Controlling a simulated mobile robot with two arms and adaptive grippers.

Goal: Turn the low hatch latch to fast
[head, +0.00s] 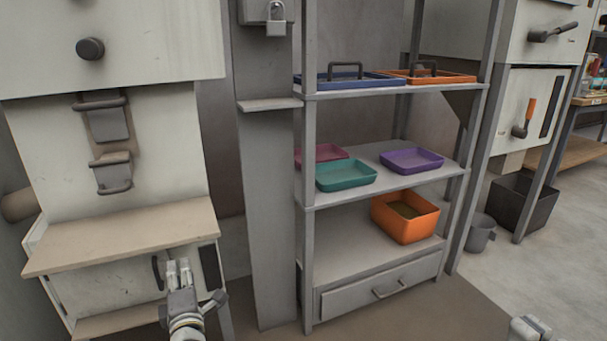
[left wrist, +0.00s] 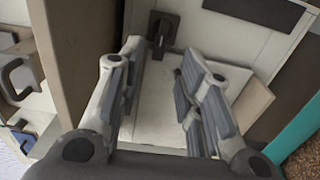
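The low hatch (head: 95,287) is a pale panel under the wooden ledge at the left in the head view. Its dark latch handle (head: 157,271) stands roughly upright, partly hidden by my left gripper (head: 179,268). In the left wrist view the dark latch (left wrist: 162,30) shows beyond the fingertips, near the top of the picture. My left gripper (left wrist: 163,75) is open, its fingers apart with nothing between them. It is in front of the hatch, apart from the latch as far as I can tell. Part of my right gripper (head: 529,328) shows at the bottom right; its finger state is unclear.
The wooden ledge (head: 120,238) juts out above the left gripper. A dark strip (head: 209,267) lies right of the latch. A grey post (head: 268,220) and a shelf rack (head: 308,230) with coloured trays stand to the right. Another hatch with an orange-handled latch (head: 526,117) is at far right.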

